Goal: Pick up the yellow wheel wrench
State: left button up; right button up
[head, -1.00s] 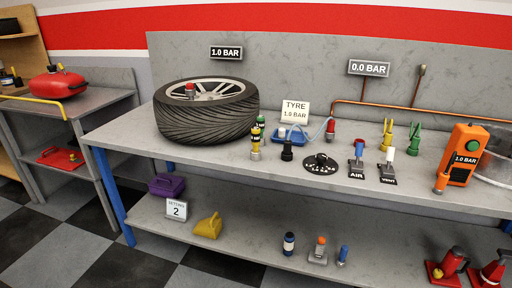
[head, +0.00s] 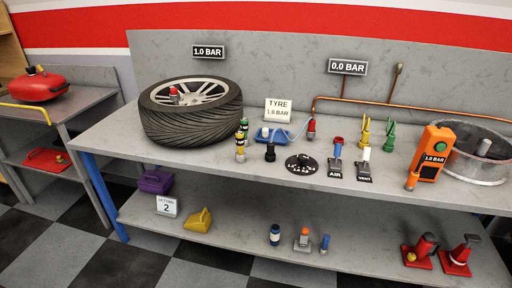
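A bent yellow bar (head: 28,107), which looks like the wheel wrench, lies along the front edge of the left side bench in the head view. It runs in from the left picture edge, and its right end bends down over the bench edge. Part of it may be cut off by the picture edge. Neither of my grippers is in view, so nothing shows near the bar.
A red canister (head: 40,86) stands just behind the bar. The grey side bench (head: 88,104) has a lower shelf with a red case (head: 46,160). The main workbench (head: 225,165) carries a tyre (head: 190,127), an orange gauge (head: 430,152) and several small fittings. Checkered floor (head: 50,245) is open in front.

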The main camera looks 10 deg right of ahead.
aim_at(241, 155)
jog(key=i+j+z, duration=0.15)
jog(key=z, duration=0.2)
jog(key=i+j+z, duration=0.15)
jog(key=z, duration=0.2)
jog(key=i+j+z, duration=0.1)
jog(key=j+z, duration=0.25)
jog(key=l, duration=0.1)
